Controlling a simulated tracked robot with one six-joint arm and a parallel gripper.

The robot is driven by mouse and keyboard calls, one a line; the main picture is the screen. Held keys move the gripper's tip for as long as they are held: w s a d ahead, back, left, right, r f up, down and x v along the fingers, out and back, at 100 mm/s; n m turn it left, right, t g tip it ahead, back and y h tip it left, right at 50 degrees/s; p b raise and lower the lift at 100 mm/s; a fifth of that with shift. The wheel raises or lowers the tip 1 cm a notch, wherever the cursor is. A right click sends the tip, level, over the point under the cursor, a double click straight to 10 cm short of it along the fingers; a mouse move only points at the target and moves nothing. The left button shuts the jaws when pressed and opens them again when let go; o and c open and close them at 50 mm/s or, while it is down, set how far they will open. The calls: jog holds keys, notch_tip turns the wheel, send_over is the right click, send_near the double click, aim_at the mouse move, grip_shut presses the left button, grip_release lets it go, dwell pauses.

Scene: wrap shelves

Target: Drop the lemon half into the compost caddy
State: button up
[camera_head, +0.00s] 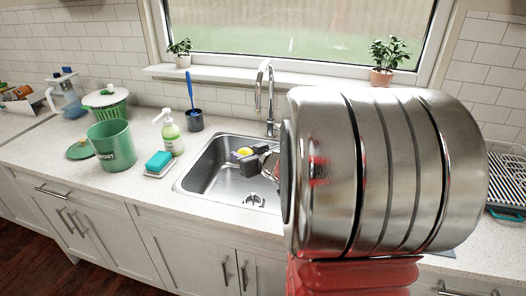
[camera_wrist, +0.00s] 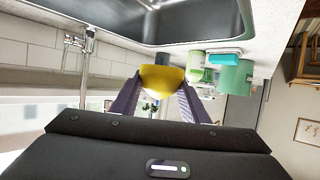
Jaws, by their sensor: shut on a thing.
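My gripper (camera_head: 259,160) is shut on the yellow lemon half (camera_head: 245,152) and holds it over the sink. In the wrist view the lemon half (camera_wrist: 162,79) sits between the two fingertips. The green compost caddy (camera_head: 113,146), with COMPOST lettering, stands open on the counter left of the sink. The gripper is apart from it, to its right. The caddy also shows in the wrist view (camera_wrist: 234,77). Its green lid (camera_head: 80,150) lies on the counter to its left. My arm hides the right part of the sink.
The sink (camera_head: 222,168) has a tall faucet (camera_head: 267,95) behind it. Between sink and caddy stand a soap bottle (camera_head: 171,135) and a teal sponge (camera_head: 158,162) on a dish. A brush holder (camera_head: 194,120) and green colander (camera_head: 106,103) stand farther back.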

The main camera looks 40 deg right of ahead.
jog(key=w+a+f+y, duration=0.1)
jog(key=w+a+f, duration=0.1)
jog(key=a, duration=0.7)
jog(key=w+a+f+n+y, duration=0.1)
jog(key=w+a+f, duration=0.2)
jog(key=a, duration=0.7)
jog(key=w+a+f+n, duration=0.1)
jog(key=w+a+f, duration=0.2)
jog(key=a, duration=0.6)
jog(key=shift+w+a+y, duration=0.25)
jog(key=shift+a+y, duration=0.15)
